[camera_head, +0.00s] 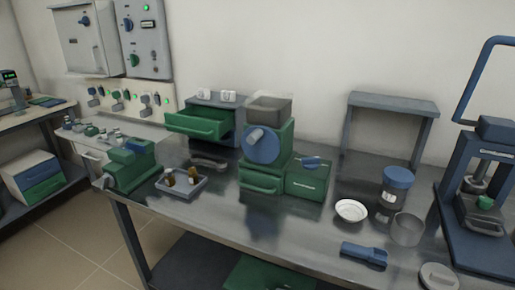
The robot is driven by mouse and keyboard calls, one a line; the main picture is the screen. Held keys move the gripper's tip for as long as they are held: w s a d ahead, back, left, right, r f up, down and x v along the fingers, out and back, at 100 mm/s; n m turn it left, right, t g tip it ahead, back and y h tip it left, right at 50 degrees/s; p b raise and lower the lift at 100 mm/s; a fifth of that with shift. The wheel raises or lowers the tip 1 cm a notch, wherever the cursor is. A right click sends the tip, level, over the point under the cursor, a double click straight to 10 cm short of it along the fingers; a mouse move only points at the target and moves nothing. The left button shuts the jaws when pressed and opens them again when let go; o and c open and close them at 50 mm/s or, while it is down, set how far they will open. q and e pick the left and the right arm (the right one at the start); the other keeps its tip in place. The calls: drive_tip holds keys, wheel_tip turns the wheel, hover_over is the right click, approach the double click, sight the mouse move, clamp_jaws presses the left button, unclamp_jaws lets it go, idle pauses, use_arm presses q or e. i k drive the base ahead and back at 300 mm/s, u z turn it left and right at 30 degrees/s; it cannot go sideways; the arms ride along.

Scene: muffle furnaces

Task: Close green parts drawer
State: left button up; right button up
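A small grey cabinet (228,104) stands at the back of the metal workbench, left of a green machine. Its green drawer (199,123) is pulled out toward the front left and looks open at the top. The inside of the drawer is mostly too small to make out. Two small white items (228,96) sit on top of the cabinet. Neither of my grippers shows in the head view.
The green machine with a blue disc (262,146) stands right of the drawer. A grey tray (182,184) with small brown items and a green vise-like device (130,166) are in front. A grey stand (392,103) and blue press (485,185) are at right.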

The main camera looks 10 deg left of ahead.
sight(205, 122)
drive_tip(key=z, duration=0.55)
drive_tip(key=k, duration=1.3)
drive_tip(key=u, duration=0.2)
drive_tip(key=i, duration=0.6)
drive_tip(key=u, duration=0.75)
drive_tip(key=i, duration=1.3)
drive_tip(key=z, duration=0.7)
